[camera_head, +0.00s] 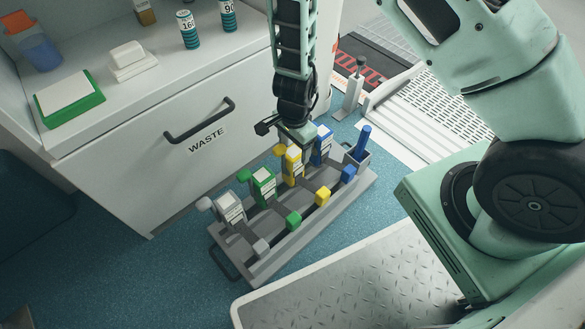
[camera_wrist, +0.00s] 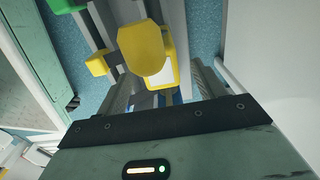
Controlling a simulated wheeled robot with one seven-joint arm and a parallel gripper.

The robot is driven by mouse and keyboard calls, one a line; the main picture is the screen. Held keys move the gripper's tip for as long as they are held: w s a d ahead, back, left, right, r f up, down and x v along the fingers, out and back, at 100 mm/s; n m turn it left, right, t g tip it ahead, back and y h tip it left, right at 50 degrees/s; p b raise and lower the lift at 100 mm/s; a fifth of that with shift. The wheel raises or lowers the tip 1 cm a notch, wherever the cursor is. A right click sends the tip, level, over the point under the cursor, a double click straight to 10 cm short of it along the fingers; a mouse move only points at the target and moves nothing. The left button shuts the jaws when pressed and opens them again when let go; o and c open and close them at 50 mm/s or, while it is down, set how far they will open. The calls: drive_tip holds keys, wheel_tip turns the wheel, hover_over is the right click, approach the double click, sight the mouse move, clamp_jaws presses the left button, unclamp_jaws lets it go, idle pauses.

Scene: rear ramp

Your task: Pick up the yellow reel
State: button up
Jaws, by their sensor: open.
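The yellow reel (camera_head: 292,160) stands in a grey rack on the floor, between a green and a blue one. It has a white label and a rounded yellow end. My gripper (camera_head: 297,140) is right above it, pointing down, and partly covers its top. In the wrist view the reel's rounded yellow end (camera_wrist: 142,48) is large and close, with part of the white label below it. My open gripper (camera_wrist: 163,92) has its two grey fingers on either side of the reel's lower part in that view. I cannot tell whether either finger touches it.
The grey rack (camera_head: 258,267) also holds a white reel (camera_head: 230,207), a green reel (camera_head: 263,184) and a blue reel (camera_head: 322,144) close by. A dark blue cylinder (camera_head: 362,143) stands at its right end. A white WASTE drawer (camera_head: 160,150) is behind. Blue floor lies around the rack.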

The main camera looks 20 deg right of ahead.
sight(293, 151)
wheel_tip(293, 151, down, 4)
drive_tip(key=b, duration=0.3)
drive_tip(key=shift+a+f, duration=0.1)
drive_tip(key=shift+f, duration=0.15)
drive_tip(key=shift+r, duration=0.1)
clamp_jaws()
